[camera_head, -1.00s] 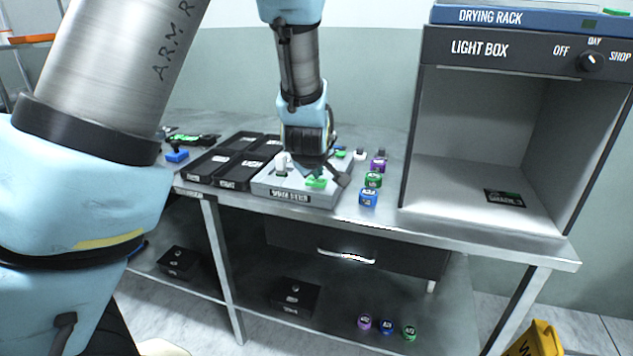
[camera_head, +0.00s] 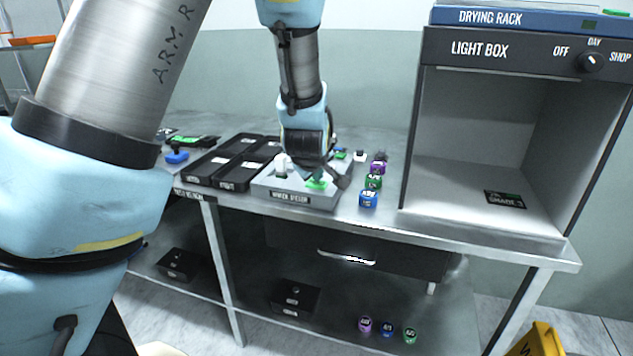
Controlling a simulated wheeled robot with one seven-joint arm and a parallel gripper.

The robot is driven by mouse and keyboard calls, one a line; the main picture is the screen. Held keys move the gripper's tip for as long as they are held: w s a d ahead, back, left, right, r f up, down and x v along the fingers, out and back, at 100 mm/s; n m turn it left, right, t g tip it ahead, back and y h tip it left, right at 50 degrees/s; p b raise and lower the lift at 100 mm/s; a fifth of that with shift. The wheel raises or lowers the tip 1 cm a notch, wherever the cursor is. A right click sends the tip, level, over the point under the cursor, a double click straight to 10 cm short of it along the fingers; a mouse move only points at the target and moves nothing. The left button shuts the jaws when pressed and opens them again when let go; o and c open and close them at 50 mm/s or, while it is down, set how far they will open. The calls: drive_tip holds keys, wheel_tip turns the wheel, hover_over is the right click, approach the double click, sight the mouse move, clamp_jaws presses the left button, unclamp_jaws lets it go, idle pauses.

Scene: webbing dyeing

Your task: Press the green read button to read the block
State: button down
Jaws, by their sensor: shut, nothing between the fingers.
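The green read button (camera_head: 317,185) sits on the top of a grey box-shaped device (camera_head: 262,187) with a dark label on its front, on the steel table. My gripper (camera_head: 318,176) is shut and empty, pointing down directly over the green button. Its fingertips are at or just above the button; I cannot tell whether they touch it. My gripper hides part of the device's top. I cannot tell which block is being read.
Black trays (camera_head: 208,164) lie left of the device. A light box (camera_head: 412,130) stands on the table at the right, with a dark card (camera_head: 505,199) inside. A drawer handle (camera_head: 346,257) sticks out below the tabletop.

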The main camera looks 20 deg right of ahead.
sight(317, 185)
drive_tip(key=shift+r+p, duration=0.45)
drive_tip(key=shift+r, duration=0.25)
wheel_tip(317, 185, up, 5)
drive_tip(key=p, duration=0.4)
drive_tip(key=shift+r, duration=0.1)
idle(0.5)
